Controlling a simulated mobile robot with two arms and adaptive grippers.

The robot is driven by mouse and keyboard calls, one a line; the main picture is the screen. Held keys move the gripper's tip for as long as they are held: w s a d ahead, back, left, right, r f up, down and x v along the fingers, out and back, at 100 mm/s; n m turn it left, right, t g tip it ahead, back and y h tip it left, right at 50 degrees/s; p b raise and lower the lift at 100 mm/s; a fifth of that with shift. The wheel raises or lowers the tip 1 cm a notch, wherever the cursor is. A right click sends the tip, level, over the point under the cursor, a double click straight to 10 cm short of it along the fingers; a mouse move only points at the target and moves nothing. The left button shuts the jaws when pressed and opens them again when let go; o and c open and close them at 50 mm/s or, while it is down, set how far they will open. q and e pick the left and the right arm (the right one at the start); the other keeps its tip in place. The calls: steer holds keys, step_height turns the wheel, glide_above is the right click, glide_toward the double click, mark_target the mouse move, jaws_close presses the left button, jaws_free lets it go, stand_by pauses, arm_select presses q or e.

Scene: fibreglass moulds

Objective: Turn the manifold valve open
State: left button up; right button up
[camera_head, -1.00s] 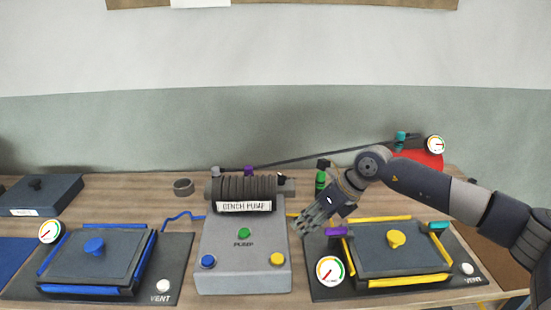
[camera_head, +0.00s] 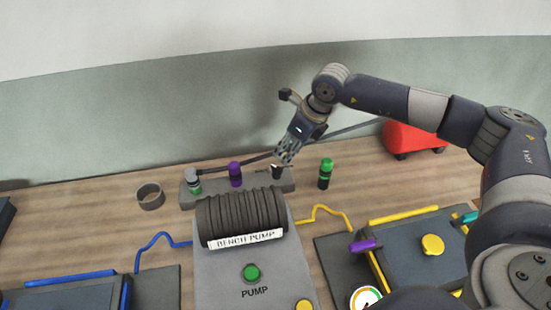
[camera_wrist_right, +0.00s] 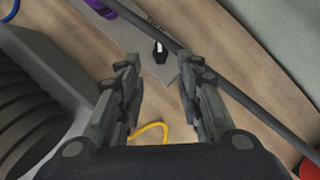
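The manifold (camera_head: 215,190), a grey block behind the bench pump, carries several fittings in the head view. At its right end is a small black valve knob with a white mark (camera_head: 277,171). In the right wrist view this knob (camera_wrist_right: 161,52) sits on the grey plate, ahead of the gap between my fingers. My right gripper (camera_head: 285,157) is just above the knob in the head view. In the wrist view the gripper (camera_wrist_right: 163,75) is open, with nothing between its fingers. Whether it touches the knob is not clear. My left gripper is not in view.
A purple fitting (camera_head: 235,174) and a grey-green one (camera_head: 193,181) stand on the manifold. A green-topped bottle (camera_head: 325,174) stands just right of it. The ribbed pump (camera_head: 240,217) is in front, and a dark hose (camera_wrist_right: 235,95) passes close by. A red tank (camera_head: 413,139) is at right.

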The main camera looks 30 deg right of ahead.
mark_target(277, 167)
steer(key=p+x, duration=0.1)
steer(key=x, duration=0.6)
steer(key=shift+w+f+p, duration=0.1)
steer(key=shift+w+p, duration=0.05)
steer(key=shift+p, duration=0.2)
steer(key=shift+w+a+f, duration=0.1)
steer(key=shift+a+f, duration=0.05)
steer(key=shift+f, duration=0.3)
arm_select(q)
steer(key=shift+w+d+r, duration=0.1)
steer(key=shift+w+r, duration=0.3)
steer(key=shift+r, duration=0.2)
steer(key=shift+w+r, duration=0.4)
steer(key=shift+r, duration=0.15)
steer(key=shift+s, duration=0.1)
arm_select(e)
jaws_close()
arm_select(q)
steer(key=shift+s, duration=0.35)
